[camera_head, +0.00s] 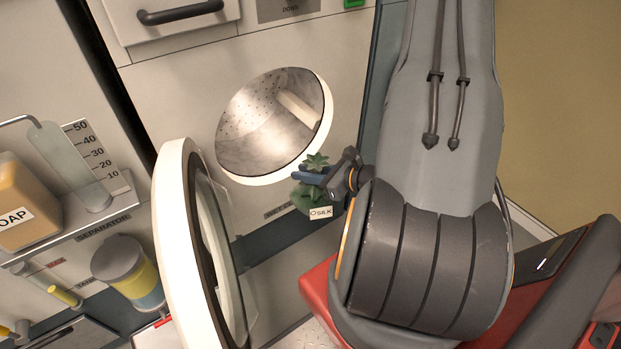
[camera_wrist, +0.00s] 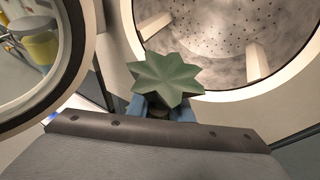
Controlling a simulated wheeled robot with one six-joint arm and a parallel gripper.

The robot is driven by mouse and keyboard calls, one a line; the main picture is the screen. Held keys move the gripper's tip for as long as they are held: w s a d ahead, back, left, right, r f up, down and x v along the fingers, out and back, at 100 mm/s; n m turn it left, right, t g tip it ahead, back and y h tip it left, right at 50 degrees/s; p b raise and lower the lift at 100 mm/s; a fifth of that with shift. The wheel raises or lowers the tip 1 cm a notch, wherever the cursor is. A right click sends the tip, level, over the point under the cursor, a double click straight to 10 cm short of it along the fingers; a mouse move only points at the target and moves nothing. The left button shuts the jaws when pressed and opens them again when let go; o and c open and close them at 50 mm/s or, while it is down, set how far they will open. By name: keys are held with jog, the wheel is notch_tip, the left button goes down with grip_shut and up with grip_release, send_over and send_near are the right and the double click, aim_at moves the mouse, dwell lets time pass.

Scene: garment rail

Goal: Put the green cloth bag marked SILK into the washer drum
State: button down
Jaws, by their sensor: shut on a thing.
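The green cloth bag (camera_head: 306,196) has a white tag reading SILK and a star-shaped gathered top. My gripper (camera_head: 324,177) is shut on the bag just below and right of the washer drum's opening in the head view. In the wrist view the bag's top (camera_wrist: 167,78) sits between the blue fingers of my gripper (camera_wrist: 160,108) and hides the bag's lower part. The washer drum (camera_head: 268,118) is a perforated metal bowl with a white rim. It looks empty in the part that shows. In the wrist view the drum (camera_wrist: 215,40) lies beyond the bag.
The round washer door (camera_head: 178,240) stands open at the left of the opening; it also shows in the wrist view (camera_wrist: 75,75). A soap container (camera_head: 22,205) and a separator jar (camera_head: 128,270) are further left. A drawer handle (camera_head: 180,12) juts out above the drum.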

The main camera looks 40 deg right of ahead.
jog(key=w+f+b, duration=0.1)
jog(key=w+b, duration=0.8)
jog(key=w, duration=2.7)
notch_tip(320, 180, down, 7)
jog(key=b, duration=0.4)
jog(key=shift+w, duration=0.2)
jog(key=shift+d+r, duration=0.1)
jog(key=c, duration=1.5)
grip_release()
jog(key=v, duration=0.8)
jog(key=shift+p, duration=0.3)
